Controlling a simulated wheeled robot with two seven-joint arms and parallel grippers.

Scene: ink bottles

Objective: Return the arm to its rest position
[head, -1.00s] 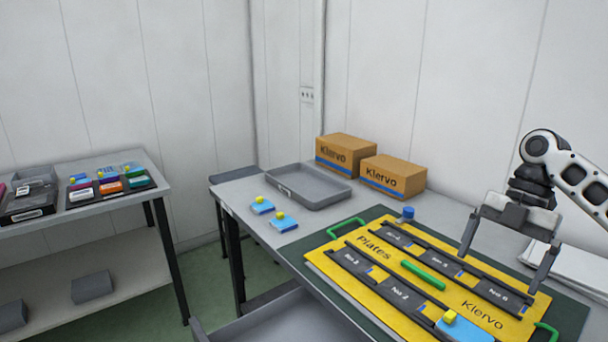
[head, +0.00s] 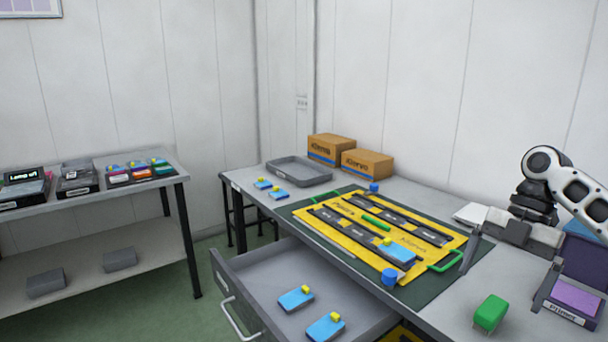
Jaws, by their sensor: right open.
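My right arm comes in from the right edge. My right gripper (head: 508,270) is open and empty, its fingers pointing down to the right of the yellow plate board (head: 437,254). One finger is near the board's right green handle, the other beside the purple-topped tray. I cannot tell how high the fingers are above the table. A blue plate with a yellow knob (head: 398,252) lies in the near row of the board. My left gripper is not in view.
The open grey drawer (head: 250,268) holds two blue plates (head: 326,327). A green block (head: 490,313) and a purple-topped tray (head: 575,298) stand at the right. A blue cylinder (head: 389,277) is at the board's near edge. Cardboard boxes (head: 368,164) stand at the back.

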